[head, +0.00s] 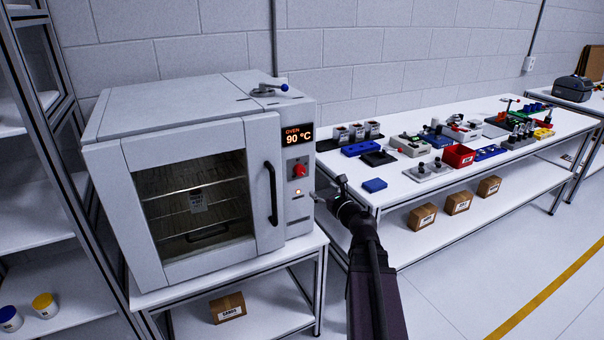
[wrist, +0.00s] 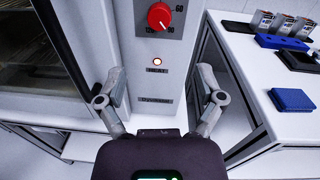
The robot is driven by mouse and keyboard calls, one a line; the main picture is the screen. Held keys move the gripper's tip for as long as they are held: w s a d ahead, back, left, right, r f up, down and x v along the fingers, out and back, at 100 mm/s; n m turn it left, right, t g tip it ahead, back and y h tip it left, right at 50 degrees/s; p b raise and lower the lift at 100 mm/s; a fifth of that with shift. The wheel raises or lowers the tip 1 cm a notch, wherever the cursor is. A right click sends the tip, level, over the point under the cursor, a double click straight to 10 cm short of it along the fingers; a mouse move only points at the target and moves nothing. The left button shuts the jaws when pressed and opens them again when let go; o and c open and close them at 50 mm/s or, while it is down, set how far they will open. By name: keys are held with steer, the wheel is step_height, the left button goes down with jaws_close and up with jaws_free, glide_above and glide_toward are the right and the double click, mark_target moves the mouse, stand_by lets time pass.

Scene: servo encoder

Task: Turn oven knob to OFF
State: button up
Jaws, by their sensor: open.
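The oven (head: 180,190) stands on a white table at the left, its glass door closed. Its display (head: 296,133) reads 90 °C. The red knob (head: 299,170) is on the oven's front panel below the display. In the wrist view the knob (wrist: 159,16) shows at the top, with a white pointer line and dial marks 60 and 120 near it. A lit lamp (wrist: 157,62) sits below the knob. My gripper (wrist: 160,82) is open and empty, apart from the knob and below it. In the head view my gripper (head: 328,195) is right of the panel's lower part.
The black door handle (head: 271,193) is left of the knob. The bench (head: 410,188) at the right holds several parts and a blue block (head: 374,185). A gap separates oven table and bench.

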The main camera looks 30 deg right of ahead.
mark_target(302, 172)
steer(key=w, duration=1.2)
steer(key=shift+w+a, duration=0.35)
steer(key=shift+w, duration=0.05)
steer(key=shift+c, duration=0.2)
steer(key=c, duration=1.1)
